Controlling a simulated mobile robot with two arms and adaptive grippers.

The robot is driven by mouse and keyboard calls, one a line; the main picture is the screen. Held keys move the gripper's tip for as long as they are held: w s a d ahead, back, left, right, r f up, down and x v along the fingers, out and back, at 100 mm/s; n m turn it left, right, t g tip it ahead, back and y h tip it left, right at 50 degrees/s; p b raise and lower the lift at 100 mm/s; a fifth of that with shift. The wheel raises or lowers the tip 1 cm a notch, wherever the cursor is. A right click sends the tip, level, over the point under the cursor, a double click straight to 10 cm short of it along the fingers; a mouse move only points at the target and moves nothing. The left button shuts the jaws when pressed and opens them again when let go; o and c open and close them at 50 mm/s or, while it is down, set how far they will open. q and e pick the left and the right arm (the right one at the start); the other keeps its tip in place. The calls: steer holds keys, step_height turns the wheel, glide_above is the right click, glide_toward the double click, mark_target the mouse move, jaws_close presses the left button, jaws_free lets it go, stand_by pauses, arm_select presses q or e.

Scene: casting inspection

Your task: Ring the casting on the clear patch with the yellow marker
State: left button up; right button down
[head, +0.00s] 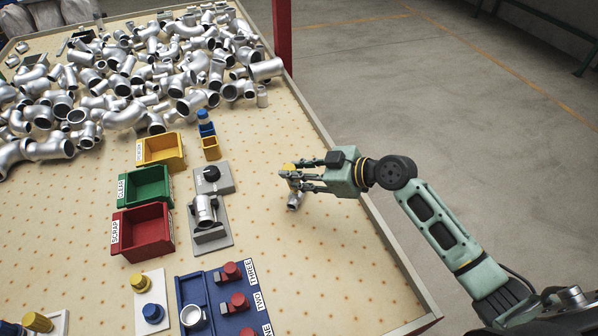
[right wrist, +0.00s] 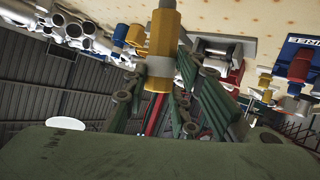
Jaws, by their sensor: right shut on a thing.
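My right gripper (head: 289,178) is shut on the yellow marker (head: 290,167), over the bare right part of the table. In the right wrist view the marker (right wrist: 161,48) is a yellow faceted body with a grey band, standing between the fingers. A small silver casting (head: 295,201) shows on the table just below the fingers. The fingers partly hide it, and I cannot tell whether the marker touches it. No ring is visible on it from here. My left gripper is not in view.
Many silver castings (head: 125,105) are heaped at the back left. Yellow, green (head: 151,190) and red (head: 146,232) bins stand left of a grey fixture (head: 212,240) holding a casting. A blue tray (head: 223,290) is at the front. Bare table surrounds the right gripper.

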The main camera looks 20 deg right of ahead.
steer(key=shift+s, duration=0.1)
stand_by(0.3)
step_height(320, 180, up, 7)
steer(key=p, duration=0.4)
steer(key=shift+p, duration=0.35)
stand_by(0.4)
steer(key=s+d+r, duration=0.2)
steer(key=s+r, duration=0.1)
steer(key=s, duration=0.5)
steer(key=s+d+r+n+g+b, duration=0.1)
steer(key=s+d+r, duration=0.1)
steer(key=s+r, duration=0.2)
steer(key=s, duration=0.3)
steer(key=shift+s+r+y, duration=0.2)
steer(key=shift+s+y, duration=0.15)
steer(key=shift+y, duration=0.05)
